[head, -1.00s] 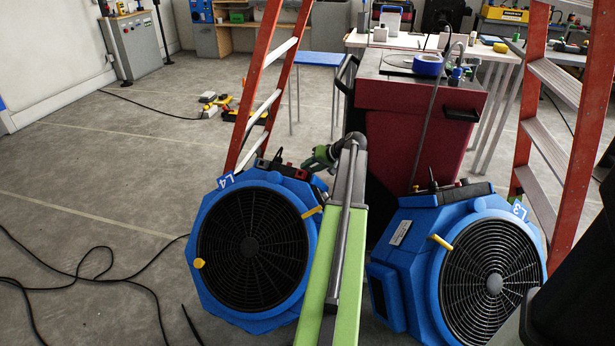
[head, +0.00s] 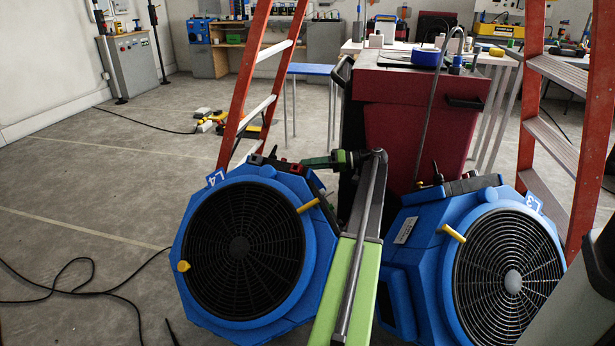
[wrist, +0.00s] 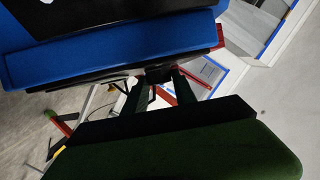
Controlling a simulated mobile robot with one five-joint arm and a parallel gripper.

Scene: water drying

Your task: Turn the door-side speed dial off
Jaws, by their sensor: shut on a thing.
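Two blue fan units stand in front of me in the head view: L4 (head: 192,230) at left and L3 (head: 420,225) at right. Each has a round black grille and a dark control strip on top. My gripper (head: 290,165) reaches left from the end of my arm, level with the L4 strip. In the wrist view my gripper (wrist: 172,82) is shut on a small dark knob (wrist: 157,74) beside the blue housing (wrist: 110,45). The knob appears to be a dial on L4; its marking and angle cannot be read.
A red cart (head: 425,110) stands close behind my arm. An orange ladder (head: 245,85) rises behind L4 and another (head: 575,130) behind L3. A black cable (head: 75,290) lies at left; the floor (head: 110,170) there is otherwise mostly clear.

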